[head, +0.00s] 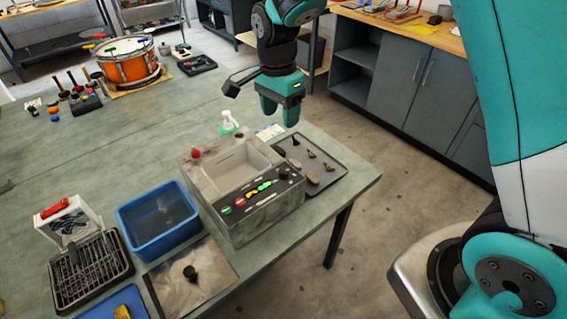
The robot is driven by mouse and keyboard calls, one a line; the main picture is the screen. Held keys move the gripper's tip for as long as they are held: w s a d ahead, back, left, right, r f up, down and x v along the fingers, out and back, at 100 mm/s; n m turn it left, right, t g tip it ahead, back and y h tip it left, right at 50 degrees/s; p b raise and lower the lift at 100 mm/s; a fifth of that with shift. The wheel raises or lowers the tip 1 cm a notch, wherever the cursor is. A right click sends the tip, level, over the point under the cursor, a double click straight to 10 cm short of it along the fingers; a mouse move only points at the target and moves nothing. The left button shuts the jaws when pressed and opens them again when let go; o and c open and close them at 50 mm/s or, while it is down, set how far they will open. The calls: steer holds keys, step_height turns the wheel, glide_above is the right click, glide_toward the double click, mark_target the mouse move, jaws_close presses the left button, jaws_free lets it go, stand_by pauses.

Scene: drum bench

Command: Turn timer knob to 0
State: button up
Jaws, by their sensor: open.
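A grey box-shaped machine (222,217) with an open basin (235,165) stands on the green bench. Its dark front panel carries a green button, a red button, a row of yellow and green marks and a black knob (284,173) at the right end. The knob's pointer and scale are too small to read. My gripper (279,112) is open and empty, its teal fingers pointing down. In the picture it shows above and behind the machine, apart from the knob.
A tray (341,178) with several small dark parts lies right of the machine. A green-and-white bottle (228,123) stands behind it. A blue tub (130,215), a flat plate with a black handle (205,290) and a wire basket (65,285) are to the left. A red knob (196,153) tops the machine's back corner.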

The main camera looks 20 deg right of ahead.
mark_target(283, 170)
steer(key=f+p, duration=0.1)
steer(key=f, duration=0.4)
steer(key=f+p, duration=0.2)
steer(key=f, duration=0.4)
steer(key=f+p, duration=0.1)
steer(key=f, duration=0.5)
steer(key=shift+s+d+f+p, duration=0.1)
steer(key=shift+s+d+p, duration=0.1)
steer(key=shift+s+p, duration=0.2)
steer(key=c, duration=0.9)
